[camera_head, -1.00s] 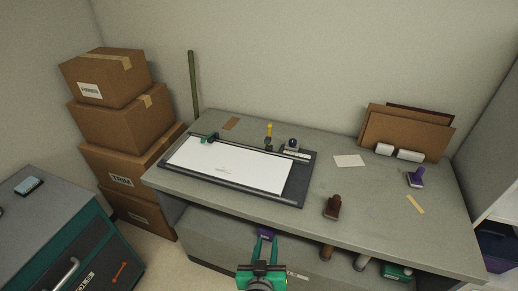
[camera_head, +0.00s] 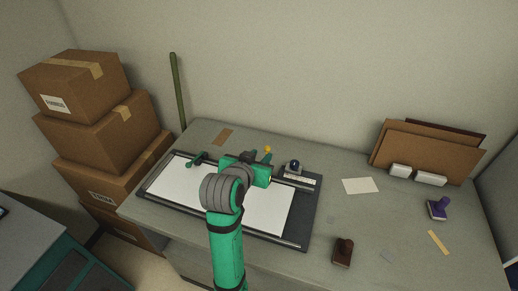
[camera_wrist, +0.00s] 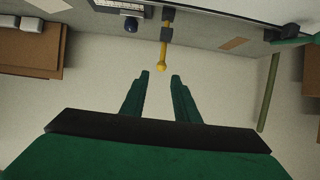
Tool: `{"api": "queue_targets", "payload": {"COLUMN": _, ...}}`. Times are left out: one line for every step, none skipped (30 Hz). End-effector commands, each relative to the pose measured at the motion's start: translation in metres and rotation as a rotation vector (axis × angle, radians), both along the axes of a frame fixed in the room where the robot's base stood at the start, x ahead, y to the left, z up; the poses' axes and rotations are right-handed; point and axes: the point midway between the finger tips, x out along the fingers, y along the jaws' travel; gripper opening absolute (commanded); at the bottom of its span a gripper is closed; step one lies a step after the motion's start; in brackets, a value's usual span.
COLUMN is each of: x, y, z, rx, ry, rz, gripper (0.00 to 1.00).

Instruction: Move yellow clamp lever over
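The yellow clamp lever (camera_wrist: 163,53) stands up from the far edge of the drawing board (camera_head: 298,218); its yellow knob also shows in the head view (camera_head: 268,149). My gripper (camera_wrist: 160,75) is open, with its two green fingers apart and nothing between them. In the wrist view the knob appears just beyond the gap between the fingertips, roughly centred; whether they touch cannot be told.
White paper (camera_head: 180,182) lies on the board. A green-handled clamp (camera_head: 198,160) is at its left, and a dark-knobbed piece (camera_head: 294,166) is right of the lever. A brown stamp (camera_head: 343,251) and purple stamp (camera_head: 437,208) stand on the desk at right. Boxes (camera_head: 95,135) are stacked at left.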

Motion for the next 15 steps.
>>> {"api": "queue_targets", "payload": {"x": 0.002, "y": 0.001, "z": -0.001, "rx": 0.001, "ry": 0.002, "rz": 0.001, "gripper": 0.28}}
{"api": "queue_targets", "payload": {"x": 0.003, "y": 0.001, "z": -0.002, "rx": 0.001, "ry": 0.002, "rz": 0.002, "gripper": 0.28}}
{"api": "queue_targets", "payload": {"x": 0.006, "y": 0.001, "z": -0.003, "rx": 0.0, "ry": 0.002, "rz": 0.004, "gripper": 0.28}}
{"api": "queue_targets", "payload": {"x": 0.008, "y": 0.001, "z": -0.005, "rx": 0.001, "ry": 0.002, "rz": 0.004, "gripper": 0.28}}
{"api": "queue_targets", "payload": {"x": 0.011, "y": 0.0, "z": -0.006, "rx": 0.0, "ry": 0.002, "rz": 0.005, "gripper": 0.28}}
{"api": "queue_targets", "payload": {"x": 0.015, "y": -0.001, "z": -0.009, "rx": 0.0, "ry": 0.003, "rz": 0.005, "gripper": 0.28}}
{"api": "queue_targets", "payload": {"x": 0.018, "y": -0.002, "z": -0.01, "rx": 0.001, "ry": 0.003, "rz": 0.004, "gripper": 0.28}}
{"api": "queue_targets", "payload": {"x": 0.021, "y": -0.004, "z": -0.012, "rx": 0.001, "ry": 0.002, "rz": 0.004, "gripper": 0.28}}
{"api": "queue_targets", "payload": {"x": 0.026, "y": -0.005, "z": -0.014, "rx": 0.0, "ry": 0.002, "rz": 0.004, "gripper": 0.28}}
{"api": "queue_targets", "payload": {"x": 0.029, "y": -0.006, "z": -0.016, "rx": 0.0, "ry": 0.002, "rz": 0.004, "gripper": 0.28}}
{"api": "queue_targets", "payload": {"x": 0.032, "y": -0.008, "z": -0.018, "rx": 0.0, "ry": 0.002, "rz": 0.004, "gripper": 0.28}}
{"api": "queue_targets", "payload": {"x": 0.037, "y": -0.009, "z": -0.02, "rx": 0.0, "ry": 0.002, "rz": 0.004, "gripper": 0.28}}
{"api": "queue_targets", "payload": {"x": 0.04, "y": -0.01, "z": -0.022, "rx": 0.001, "ry": 0.002, "rz": 0.003, "gripper": 0.28}}
{"api": "queue_targets", "payload": {"x": 0.043, "y": -0.011, "z": -0.024, "rx": 0.001, "ry": 0.002, "rz": 0.003, "gripper": 0.28}}
{"api": "queue_targets", "payload": {"x": 0.048, "y": -0.013, "z": -0.026, "rx": 0.001, "ry": 0.001, "rz": 0.003, "gripper": 0.28}}
